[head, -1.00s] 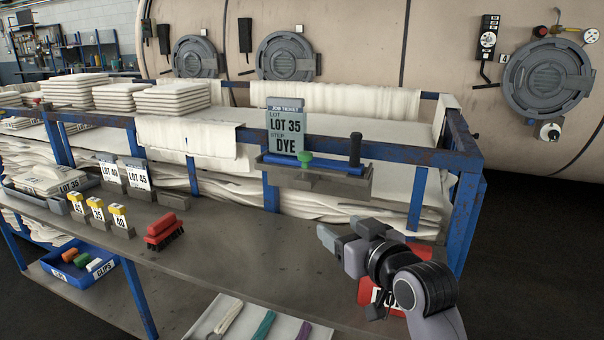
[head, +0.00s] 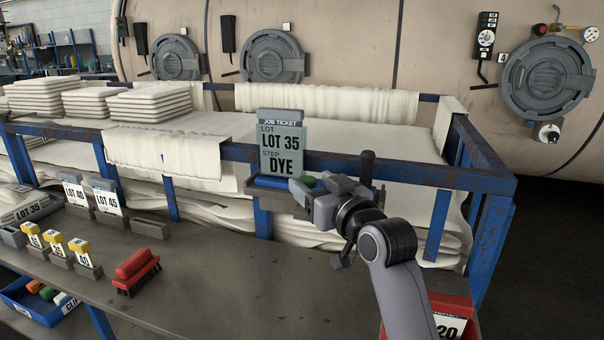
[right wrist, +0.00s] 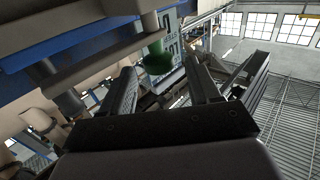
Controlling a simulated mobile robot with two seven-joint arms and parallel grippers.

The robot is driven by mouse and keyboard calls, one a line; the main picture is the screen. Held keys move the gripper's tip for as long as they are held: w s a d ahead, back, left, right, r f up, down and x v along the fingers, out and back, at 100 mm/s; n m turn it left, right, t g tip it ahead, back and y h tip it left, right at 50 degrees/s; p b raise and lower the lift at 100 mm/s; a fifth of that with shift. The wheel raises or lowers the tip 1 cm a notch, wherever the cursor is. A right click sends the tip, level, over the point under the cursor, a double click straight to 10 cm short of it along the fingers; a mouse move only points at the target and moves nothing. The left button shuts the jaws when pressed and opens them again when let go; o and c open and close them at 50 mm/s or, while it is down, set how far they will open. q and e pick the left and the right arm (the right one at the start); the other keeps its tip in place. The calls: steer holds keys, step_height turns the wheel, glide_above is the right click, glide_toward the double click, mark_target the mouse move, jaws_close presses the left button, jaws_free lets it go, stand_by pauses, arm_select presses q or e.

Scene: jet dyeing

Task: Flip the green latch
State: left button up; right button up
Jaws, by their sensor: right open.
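The green latch (head: 306,181) is a small green knob on the grey tray holder fixed to the blue rack rail. In the head view my right gripper partly hides it. My right gripper (head: 308,188) is open, with its fingertips right at the latch. In the right wrist view the green latch (right wrist: 158,58) shows ahead, between the lines of the two open fingers (right wrist: 160,72). I cannot tell whether either finger touches it. My left gripper is not in view.
The job ticket (head: 282,150) stands just behind the latch, and a black upright handle (head: 367,166) is to its right. A blue bar (head: 270,182) lies along the holder. A red brush (head: 136,272) sits on the bench, whose middle is clear.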

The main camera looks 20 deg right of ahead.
steer(key=shift+w+a, duration=0.25)
steer(key=shift+w, duration=0.95)
steer(key=shift+w+a, duration=0.25)
steer(key=shift+w, duration=0.95)
jaws_close()
